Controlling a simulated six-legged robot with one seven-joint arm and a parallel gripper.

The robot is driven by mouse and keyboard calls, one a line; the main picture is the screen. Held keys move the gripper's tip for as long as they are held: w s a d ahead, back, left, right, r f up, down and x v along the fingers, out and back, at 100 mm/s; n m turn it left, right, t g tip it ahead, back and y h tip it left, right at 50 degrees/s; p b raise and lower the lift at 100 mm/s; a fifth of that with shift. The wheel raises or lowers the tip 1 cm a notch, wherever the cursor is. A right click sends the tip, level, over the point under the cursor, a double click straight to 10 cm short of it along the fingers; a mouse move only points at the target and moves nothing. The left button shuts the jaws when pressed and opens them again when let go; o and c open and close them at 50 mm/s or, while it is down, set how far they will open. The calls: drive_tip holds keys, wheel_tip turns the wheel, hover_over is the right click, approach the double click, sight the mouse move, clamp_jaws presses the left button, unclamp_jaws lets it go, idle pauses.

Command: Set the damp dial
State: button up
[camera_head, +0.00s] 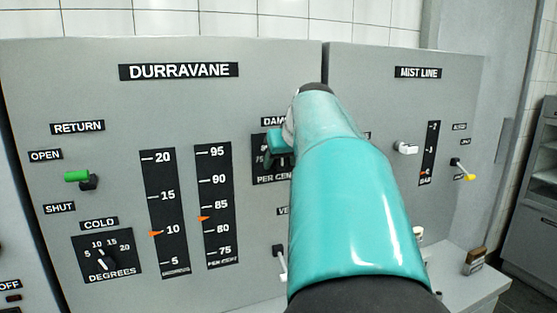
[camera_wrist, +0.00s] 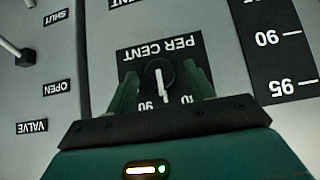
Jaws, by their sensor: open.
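The damp dial is a round black knob (camera_wrist: 154,76) with a white pointer line on a black plate marked PER CENT. In the wrist view, which is upside down, the pointer runs toward the picture's bottom, just right of the 90. My gripper (camera_wrist: 161,80) is open, with one green finger on each side of the knob. I cannot tell whether either finger touches it. In the head view the dial's plate (camera_head: 268,179) is partly hidden by my gripper (camera_head: 279,142) and arm, and the label above shows only its first letters.
The grey DURRAVANE panel (camera_head: 190,110) carries two upright scales (camera_head: 163,215) (camera_head: 215,205), a COLD dial (camera_head: 104,258) and a green-ended RETURN lever (camera_head: 77,176). A valve lever (camera_wrist: 18,52) stands beside the dial. The MIST LINE panel (camera_head: 455,95) is at right.

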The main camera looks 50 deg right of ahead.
drive_tip(key=c, duration=0.9)
drive_tip(key=shift+c, duration=0.2)
drive_tip(key=shift+y, duration=0.3)
drive_tip(key=shift+s+d+m+t+y, duration=0.15)
drive_tip(key=shift+d+m+t+y, duration=0.1)
drive_tip(key=shift+m+t+y, duration=0.45)
drive_tip(key=m+t+y, duration=0.2)
drive_tip(key=shift+s+d+f+y, duration=0.15)
drive_tip(key=shift+d+y, duration=0.1)
drive_tip(key=shift+y, duration=0.15)
drive_tip(key=m+t+y, duration=0.2)
drive_tip(key=shift+s+d+f+t, duration=0.1)
drive_tip(key=shift+d+f+t, duration=0.1)
drive_tip(key=shift+t, duration=0.1)
drive_tip(key=shift+f+m+t+y, duration=0.2)
drive_tip(key=shift+m+t+y, duration=0.7)
drive_tip(key=shift+m+t, duration=0.25)
